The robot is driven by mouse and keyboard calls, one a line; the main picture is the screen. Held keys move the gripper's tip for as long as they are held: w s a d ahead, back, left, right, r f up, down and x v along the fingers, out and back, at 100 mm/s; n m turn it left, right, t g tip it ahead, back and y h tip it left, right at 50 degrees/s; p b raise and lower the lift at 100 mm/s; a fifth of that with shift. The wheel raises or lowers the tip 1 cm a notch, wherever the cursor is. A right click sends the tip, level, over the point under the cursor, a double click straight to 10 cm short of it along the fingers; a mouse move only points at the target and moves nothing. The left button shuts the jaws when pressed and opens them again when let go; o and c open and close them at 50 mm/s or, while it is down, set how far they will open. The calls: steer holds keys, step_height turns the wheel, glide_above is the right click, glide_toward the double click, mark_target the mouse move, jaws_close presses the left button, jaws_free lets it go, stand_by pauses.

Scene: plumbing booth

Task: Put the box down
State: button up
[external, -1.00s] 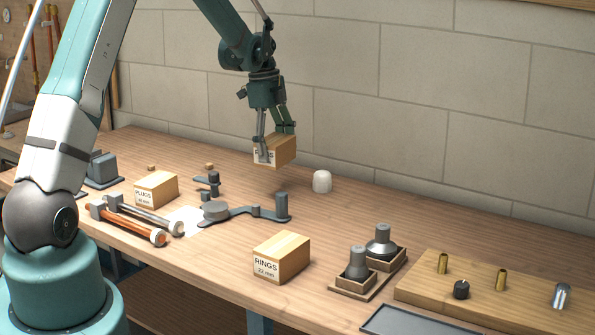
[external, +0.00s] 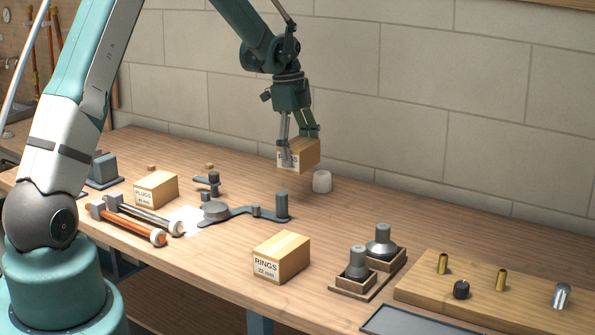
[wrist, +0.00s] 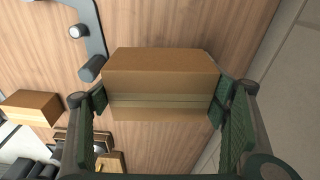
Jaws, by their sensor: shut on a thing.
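The held cardboard box (external: 304,155) is in the air above the back of the workbench, with a partly covered label on its front. My gripper (external: 299,140) is shut on this box, one finger on each side. In the wrist view my gripper (wrist: 165,105) has its green finger pads against the left and right ends of the box (wrist: 160,75). A second box, labelled RINGS 22 mm (external: 281,257), stands on the bench near the front edge. A third box, labelled PLUGS (external: 156,189), stands at the left.
A grey bracket fixture (external: 240,212) lies to the left. Small wooden trays with grey fittings (external: 368,268) and a wooden board with brass pieces (external: 480,290) are at right. Bare bench (external: 400,215) lies between.

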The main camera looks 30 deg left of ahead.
steer(key=d, duration=1.6)
steer(key=shift+s+d+m, duration=0.2)
steer(key=shift+s+m, duration=0.2)
steer(key=shift+f, duration=3.05)
steer(key=shift+f+b, duration=0.3)
steer(key=shift+f, duration=1.55)
steer(key=shift+f, duration=0.2)
steer(key=o, duration=1)
steer(key=shift+o, duration=0.2)
steer(key=shift+r, duration=0.15)
